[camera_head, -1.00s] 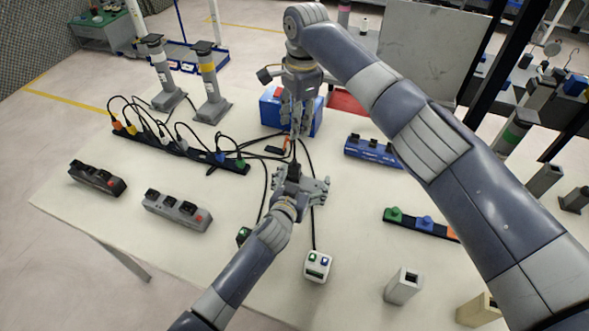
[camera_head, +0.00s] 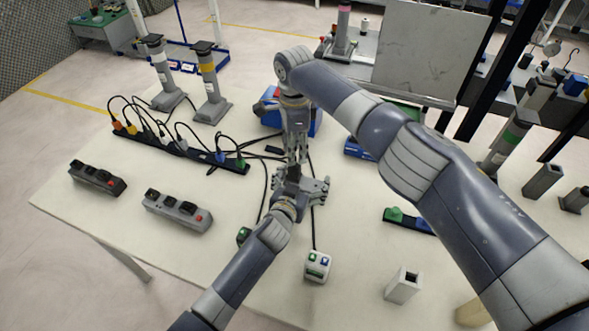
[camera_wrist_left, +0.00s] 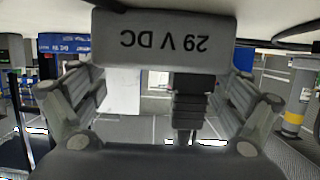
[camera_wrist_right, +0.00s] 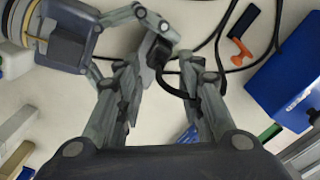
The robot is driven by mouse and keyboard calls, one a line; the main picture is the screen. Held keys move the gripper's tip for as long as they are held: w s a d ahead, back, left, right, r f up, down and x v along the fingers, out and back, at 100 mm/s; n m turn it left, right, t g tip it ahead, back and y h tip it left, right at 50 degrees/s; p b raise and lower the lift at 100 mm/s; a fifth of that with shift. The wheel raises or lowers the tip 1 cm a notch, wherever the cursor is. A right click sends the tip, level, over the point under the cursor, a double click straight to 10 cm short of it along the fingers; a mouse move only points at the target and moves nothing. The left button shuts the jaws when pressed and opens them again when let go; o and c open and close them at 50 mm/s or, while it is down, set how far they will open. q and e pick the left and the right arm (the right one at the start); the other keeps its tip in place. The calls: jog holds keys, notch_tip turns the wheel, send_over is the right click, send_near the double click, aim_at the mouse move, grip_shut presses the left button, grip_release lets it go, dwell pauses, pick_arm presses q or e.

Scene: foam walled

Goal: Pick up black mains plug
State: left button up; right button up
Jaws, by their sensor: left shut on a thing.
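My left gripper (camera_head: 303,187) is shut on a grey block marked "29 V DC" (camera_wrist_left: 165,40), held over the middle of the table. The black mains plug (camera_wrist_right: 157,50) sits against this block, and its black cable curves away beside my right finger. The plug also shows behind the block in the left wrist view (camera_wrist_left: 192,98). My right gripper (camera_wrist_right: 160,62) is open, pointing down from above, with its fingertips on either side of the plug. In the head view my right gripper (camera_head: 294,158) partly hides the plug; contact cannot be told.
A black power strip with several plugs (camera_head: 180,148) lies at the back left. Two grey socket strips (camera_head: 178,210) lie at the front left. A blue box (camera_head: 312,122) stands behind the grippers. A white switch box (camera_head: 317,266) lies in front. Loose black cables run across the table.

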jog(key=shift+f, duration=1.45)
grip_shut()
notch_tip(320, 180, up, 10)
jog(key=shift+r, duration=0.1)
pick_arm(q)
jog(key=o, duration=0.9)
